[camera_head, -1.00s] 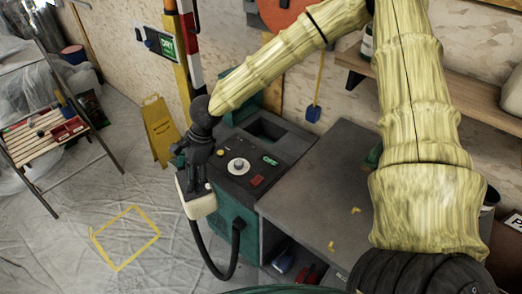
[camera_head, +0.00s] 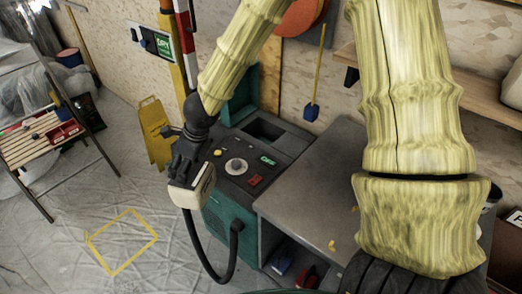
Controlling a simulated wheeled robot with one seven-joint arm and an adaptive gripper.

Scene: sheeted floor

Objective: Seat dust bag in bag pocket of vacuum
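The vacuum is a teal cabinet (camera_head: 218,222) with a dark top panel carrying a knob and coloured buttons. A dark rectangular opening (camera_head: 264,132), which looks like the bag pocket, is at the back of that top, with a teal lid (camera_head: 243,88) raised behind it. My gripper (camera_head: 185,178) is at the left front edge of the vacuum, pointing down. It is shut on a cream block-like thing, apparently the dust bag (camera_head: 194,192), which hangs tilted beside the panel, away from the opening. The fingers partly hide the bag.
A black hose (camera_head: 222,275) loops in front of the vacuum. A grey bench (camera_head: 310,190) adjoins it on the right. A yellow floor sign (camera_head: 156,133) and a striped post (camera_head: 186,45) stand behind left. Sheeted floor with a yellow taped square (camera_head: 122,241) is clear.

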